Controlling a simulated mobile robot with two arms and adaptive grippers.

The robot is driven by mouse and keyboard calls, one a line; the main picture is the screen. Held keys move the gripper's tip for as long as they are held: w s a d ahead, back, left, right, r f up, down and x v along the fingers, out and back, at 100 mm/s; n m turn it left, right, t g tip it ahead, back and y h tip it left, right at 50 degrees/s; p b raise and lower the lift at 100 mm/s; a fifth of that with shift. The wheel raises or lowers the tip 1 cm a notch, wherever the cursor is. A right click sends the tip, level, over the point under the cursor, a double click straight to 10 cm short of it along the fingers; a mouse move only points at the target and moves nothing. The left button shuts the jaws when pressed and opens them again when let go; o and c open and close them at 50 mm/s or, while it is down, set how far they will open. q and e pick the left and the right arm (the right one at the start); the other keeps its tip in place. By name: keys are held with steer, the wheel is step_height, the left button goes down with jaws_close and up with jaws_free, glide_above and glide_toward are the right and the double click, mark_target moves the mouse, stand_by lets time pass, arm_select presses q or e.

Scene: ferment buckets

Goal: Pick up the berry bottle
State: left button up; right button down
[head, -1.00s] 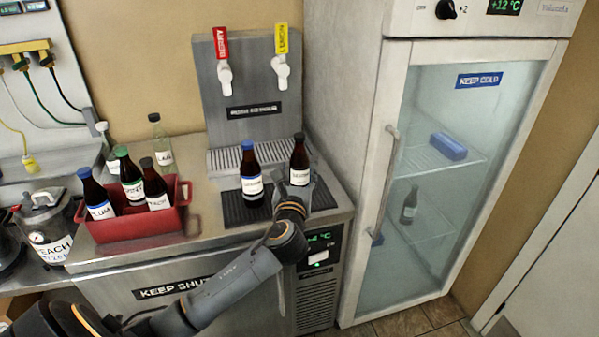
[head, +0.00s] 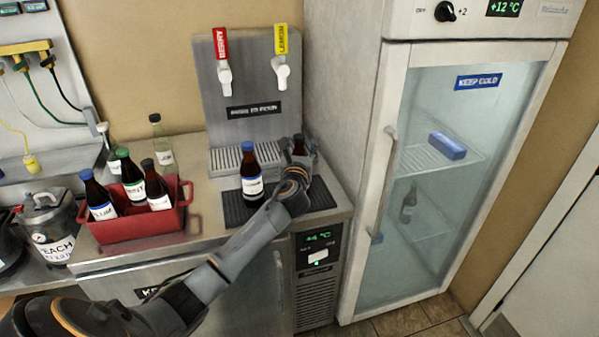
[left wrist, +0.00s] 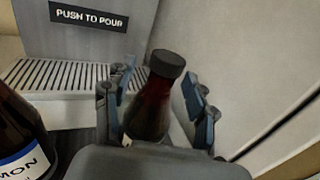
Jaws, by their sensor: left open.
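A dark bottle with a black cap (left wrist: 150,105) stands between the two fingers of my left gripper (left wrist: 165,95) in the left wrist view. The fingers are apart on either side of it, and its label is hidden, so I cannot read whether it says berry. In the head view my left gripper (head: 303,152) covers most of this bottle (head: 298,146) on the right of the black drip mat. A blue-capped dark bottle (head: 250,172) stands just left of it; its label ends in "MON" in the left wrist view (left wrist: 25,160). My right gripper is not in view.
A tap tower (head: 255,110) with red and yellow tags stands behind the mat (head: 238,214). A red crate (head: 130,228) of bottles sits left on the counter, with clear bottles behind. A tall glass-door fridge (head: 440,180) is close on the right.

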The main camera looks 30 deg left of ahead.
arm_select(q)
jaws_close()
steer(key=shift+r, duration=0.15)
stand_by(0.4)
